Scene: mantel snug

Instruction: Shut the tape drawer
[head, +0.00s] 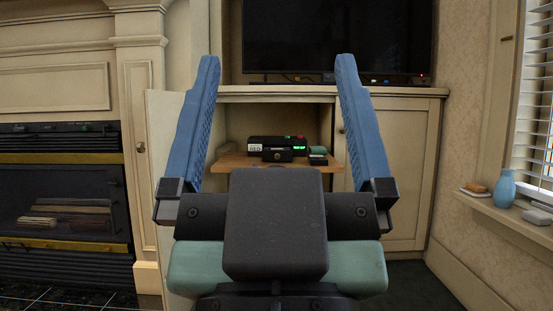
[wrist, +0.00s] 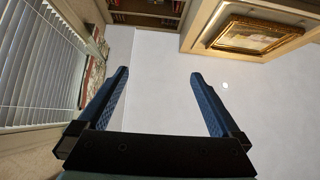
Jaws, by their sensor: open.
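My gripper (head: 277,62) is open, its two blue fingers raised wide apart with nothing between them. The wrist view also shows the open, empty fingers (wrist: 159,72). Beyond the gripper in the head view, a cream cabinet (head: 405,170) has an open bay with a wooden board or shelf (head: 229,160) in it. A black device (head: 277,147) with a green display sits on the board. Small dark and green items (head: 318,155) lie beside the device. My gripper's body covers the area below the board. I cannot make out a tape drawer for certain.
A pale door panel (head: 164,120) stands at the bay's left. A television (head: 335,38) is above the cabinet. A fireplace (head: 62,185) is at left. A sill (head: 510,215) with a blue vase (head: 504,188) is at right. The wrist view shows window blinds (wrist: 45,70) and a framed picture (wrist: 258,36).

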